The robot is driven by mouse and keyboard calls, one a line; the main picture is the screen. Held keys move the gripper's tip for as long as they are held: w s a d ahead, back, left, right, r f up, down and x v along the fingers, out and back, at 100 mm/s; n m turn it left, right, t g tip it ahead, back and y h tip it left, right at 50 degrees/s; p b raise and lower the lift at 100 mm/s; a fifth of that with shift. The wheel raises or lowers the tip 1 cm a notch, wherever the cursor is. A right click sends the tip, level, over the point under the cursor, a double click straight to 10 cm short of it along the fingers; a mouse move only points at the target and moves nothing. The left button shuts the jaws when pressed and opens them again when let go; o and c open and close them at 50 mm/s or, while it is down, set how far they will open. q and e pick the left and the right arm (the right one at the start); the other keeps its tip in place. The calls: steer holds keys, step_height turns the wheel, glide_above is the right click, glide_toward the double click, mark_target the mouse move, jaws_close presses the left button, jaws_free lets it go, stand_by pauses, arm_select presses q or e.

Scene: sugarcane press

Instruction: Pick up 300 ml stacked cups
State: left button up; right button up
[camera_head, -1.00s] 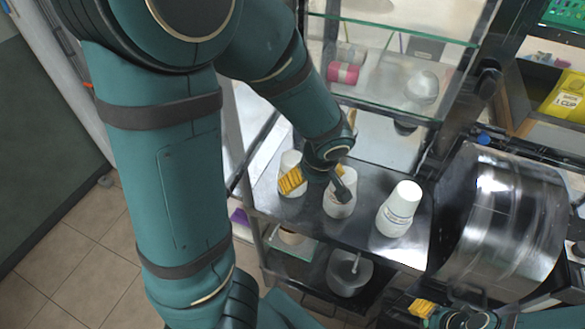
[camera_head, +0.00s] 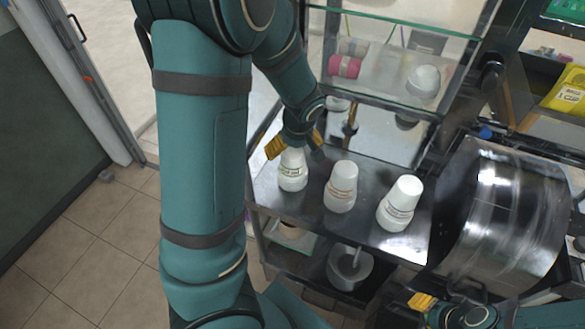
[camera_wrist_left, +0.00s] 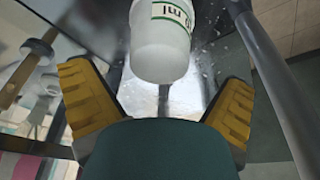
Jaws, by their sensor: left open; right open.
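Three white stacks of cups stand upright on the dark metal shelf: a left stack (camera_head: 292,172), a middle stack (camera_head: 341,187) and a right stack (camera_head: 399,204). Their printing is too small to read in the head view. My left gripper (camera_head: 297,146) is open at the top of the left stack. In the left wrist view a white cup stack (camera_wrist_left: 163,40) with a green-banded label ending in "0 ml" lies ahead, between the spread yellow fingers (camera_wrist_left: 160,105), with space either side. My right gripper (camera_head: 440,304) is open and empty at the bottom right.
A large shiny metal drum (camera_head: 505,215) stands right of the cups. A glass shelf (camera_head: 385,90) with a pink roll (camera_head: 345,66) is behind. A grey pot (camera_head: 349,268) sits on the lower shelf. Bare metal (camera_head: 370,165) separates the stacks.

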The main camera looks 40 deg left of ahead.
arm_select(q)
steer(key=x, duration=0.2)
steer(key=shift+w+f, duration=0.15)
steer(key=shift+f, duration=0.25)
steer(key=c, duration=1.4)
steer(key=shift+a+r, duration=0.15)
steer(key=shift+r, duration=0.05)
